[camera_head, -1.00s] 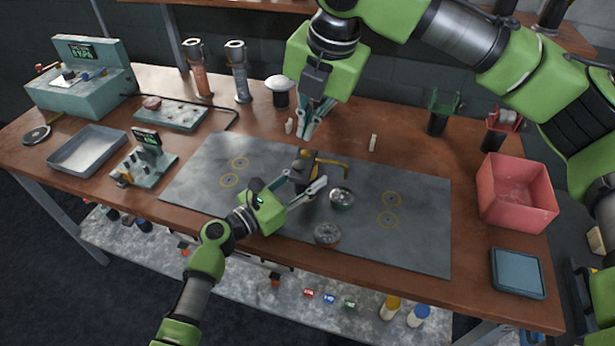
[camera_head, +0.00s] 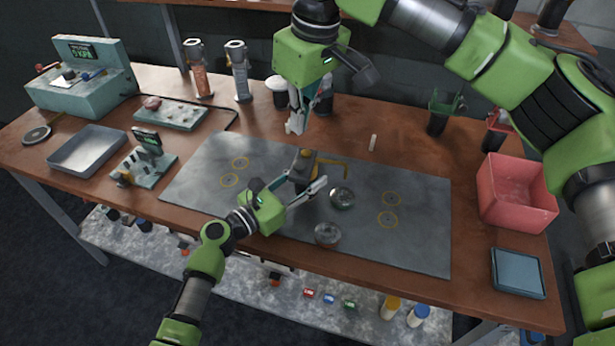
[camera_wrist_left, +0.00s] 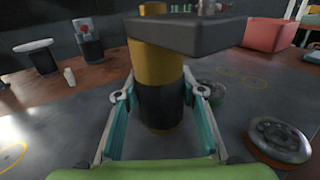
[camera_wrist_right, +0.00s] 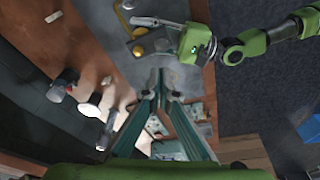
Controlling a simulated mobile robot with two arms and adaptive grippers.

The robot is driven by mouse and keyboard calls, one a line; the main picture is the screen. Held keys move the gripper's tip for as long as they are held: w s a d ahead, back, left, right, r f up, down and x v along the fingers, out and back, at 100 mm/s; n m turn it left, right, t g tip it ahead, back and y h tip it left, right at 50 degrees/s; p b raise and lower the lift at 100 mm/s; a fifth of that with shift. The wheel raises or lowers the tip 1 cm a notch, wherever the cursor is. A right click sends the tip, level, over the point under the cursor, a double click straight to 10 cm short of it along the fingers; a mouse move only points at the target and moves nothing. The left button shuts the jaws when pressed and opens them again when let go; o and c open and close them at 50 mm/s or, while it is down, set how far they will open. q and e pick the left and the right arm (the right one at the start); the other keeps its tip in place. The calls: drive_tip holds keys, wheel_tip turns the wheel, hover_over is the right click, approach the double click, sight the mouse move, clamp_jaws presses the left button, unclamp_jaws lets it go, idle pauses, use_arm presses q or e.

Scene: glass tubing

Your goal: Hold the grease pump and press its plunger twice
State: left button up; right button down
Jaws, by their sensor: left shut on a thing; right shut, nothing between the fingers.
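The grease pump (camera_head: 305,165) stands upright on the grey mat, with a dark and yellow body and a yellow spout pointing right. In the left wrist view its yellow cylinder with a black band (camera_wrist_left: 158,105) sits between the fingers, under a dark head. My left gripper (camera_head: 307,190) is shut on the pump's body. My right gripper (camera_head: 295,126) is shut and empty, above and behind the pump, apart from it. In the right wrist view its fingertips (camera_wrist_right: 166,88) are together, and the pump's yellow top (camera_wrist_right: 138,50) shows beyond them. How far the plunger is pressed cannot be told.
Two round metal parts (camera_head: 342,197) (camera_head: 327,234) lie on the grey mat (camera_head: 420,230) right of the pump. A small pale cylinder (camera_head: 373,142) stands behind the mat. A red bin (camera_head: 515,192) is at the right, a metal tray (camera_head: 87,150) at the left. The mat's right part is mostly clear.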

sight(299, 163)
drive_tip(key=shift+m, duration=0.6)
drive_tip(key=shift+s+d+x, duration=0.15)
drive_tip(key=shift+x, duration=0.95)
drive_tip(key=shift+s+d+x, duration=0.15)
drive_tip(key=shift+s+x, duration=0.05)
drive_tip(key=shift+x, duration=0.9)
drive_tip(key=shift+s+d+x, duration=0.15)
drive_tip(key=shift+x, duration=0.95)
drive_tip(key=shift+f, duration=0.3)
drive_tip(key=shift+x, duration=1.2)
drive_tip(key=shift+s+d, duration=0.1)
drive_tip(key=shift+s, duration=0.1)
drive_tip(key=shift+v, duration=0.8)
drive_tip(key=shift+w+f, duration=0.15)
